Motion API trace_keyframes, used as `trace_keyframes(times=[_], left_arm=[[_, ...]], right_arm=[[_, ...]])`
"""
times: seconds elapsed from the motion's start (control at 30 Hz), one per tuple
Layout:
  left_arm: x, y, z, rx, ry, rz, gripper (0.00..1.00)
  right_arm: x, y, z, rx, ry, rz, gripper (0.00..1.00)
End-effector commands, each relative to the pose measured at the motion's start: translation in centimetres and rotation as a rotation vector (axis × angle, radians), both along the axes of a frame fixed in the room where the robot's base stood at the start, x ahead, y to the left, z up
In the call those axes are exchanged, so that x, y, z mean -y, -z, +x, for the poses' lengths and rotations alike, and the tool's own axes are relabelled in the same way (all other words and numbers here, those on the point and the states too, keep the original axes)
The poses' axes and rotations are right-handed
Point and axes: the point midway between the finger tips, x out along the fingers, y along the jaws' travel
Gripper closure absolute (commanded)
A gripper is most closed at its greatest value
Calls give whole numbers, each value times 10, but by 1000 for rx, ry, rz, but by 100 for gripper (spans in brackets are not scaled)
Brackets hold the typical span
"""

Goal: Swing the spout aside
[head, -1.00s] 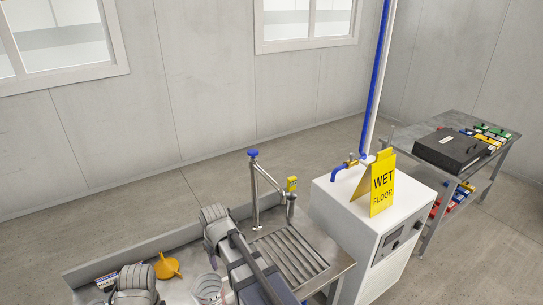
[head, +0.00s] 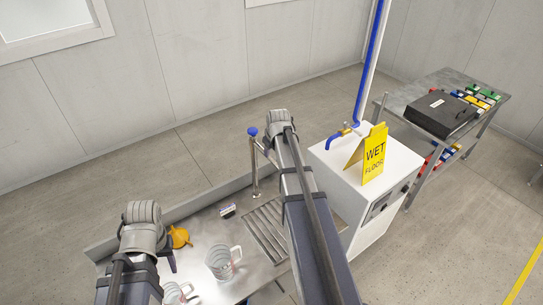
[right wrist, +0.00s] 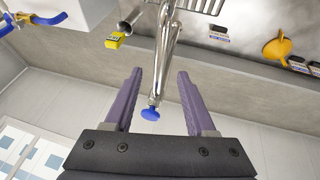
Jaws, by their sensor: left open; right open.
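The steel spout assembly (head: 253,165) has an upright post with a blue knob on top and a slanting pipe. It stands at the sink's back edge in the head view, partly behind my right arm. In the right wrist view the spout (right wrist: 170,40) runs between the spread fingers of my right gripper (right wrist: 160,74), with the blue knob (right wrist: 150,114) low between them. I cannot tell whether they touch. The right gripper is open; my arm hides it in the head view. A yellow tag (right wrist: 115,40) is left of the spout. My left gripper (head: 170,260) is open, partly hidden, above the sink.
A clear jug (head: 222,262), an orange funnel (head: 180,237) and a small labelled block (head: 228,211) are on the steel counter. A slatted drain (head: 262,232) lies beside my right arm. A white cabinet (head: 350,205) with a yellow wet-floor sign (head: 373,155) stands at the right.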

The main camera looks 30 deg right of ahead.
Motion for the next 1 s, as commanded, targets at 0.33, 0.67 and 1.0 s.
trace_keyframes(times=[0.33, 0.67, 1.0], left_arm=[[0, 37, 0, 1, 6, 0, 50], [0, 68, 1, 3, 2, 0, 50], [0, 68, 1, 3, 2, 0, 50]], right_arm=[[5, 37, 15, -1, 0, 0, 44], [10, 68, 29, -1, 0, 0, 44], [11, 68, 30, -1, 0, 0, 48]])
